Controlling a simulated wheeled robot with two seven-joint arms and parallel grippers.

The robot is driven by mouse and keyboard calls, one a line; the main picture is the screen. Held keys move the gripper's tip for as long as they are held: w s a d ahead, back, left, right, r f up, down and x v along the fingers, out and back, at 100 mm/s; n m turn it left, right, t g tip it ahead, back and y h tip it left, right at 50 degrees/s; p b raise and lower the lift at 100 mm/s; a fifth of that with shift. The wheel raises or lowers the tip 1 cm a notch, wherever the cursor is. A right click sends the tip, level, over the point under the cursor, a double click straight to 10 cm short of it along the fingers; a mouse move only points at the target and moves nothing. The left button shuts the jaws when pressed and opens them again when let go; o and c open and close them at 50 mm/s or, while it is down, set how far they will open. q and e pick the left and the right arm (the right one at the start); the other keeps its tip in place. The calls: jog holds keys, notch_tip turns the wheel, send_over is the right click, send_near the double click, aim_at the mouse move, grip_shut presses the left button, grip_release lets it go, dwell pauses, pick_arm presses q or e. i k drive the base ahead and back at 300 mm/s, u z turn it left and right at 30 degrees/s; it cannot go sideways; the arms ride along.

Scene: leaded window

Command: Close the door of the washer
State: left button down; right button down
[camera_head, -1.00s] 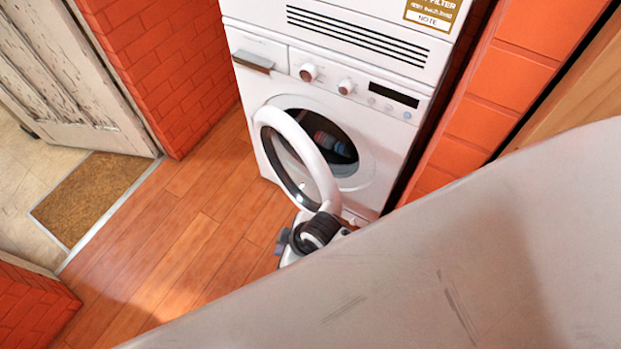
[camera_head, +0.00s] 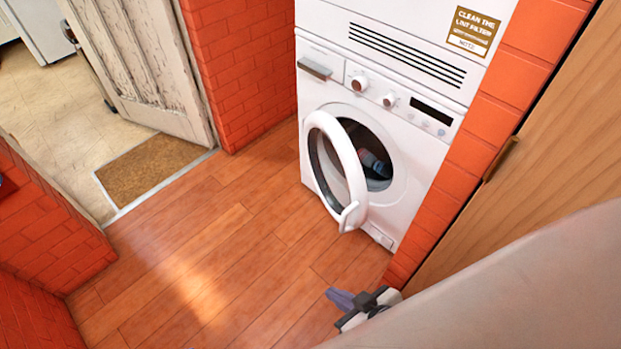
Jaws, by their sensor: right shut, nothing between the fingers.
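The washer (camera_head: 322,120) is white and stands against the brick wall, under another white machine. Its round door (camera_head: 359,183) is partly open, swung out from the drum opening, with its free edge toward me. Some dark and coloured items show inside the drum (camera_head: 372,163). My right gripper (camera_head: 341,298) is at the lower middle, in front of and below the door, apart from it over the wood floor. It is shut and empty. A pale surface at the lower right hides part of the view. My left gripper is not in view.
A wooden panel (camera_head: 540,130) with a handle stands right of the washer. Brick walls (camera_head: 240,60) rise behind and at the left (camera_head: 40,220). A worn white door (camera_head: 140,60) and a brown mat (camera_head: 150,168) are at the upper left. The wood floor (camera_head: 215,250) left of the washer is clear.

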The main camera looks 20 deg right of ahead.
aim_at(352, 217)
jog(key=u, duration=0.5)
jog(key=i, duration=0.85)
jog(key=z, duration=2.2)
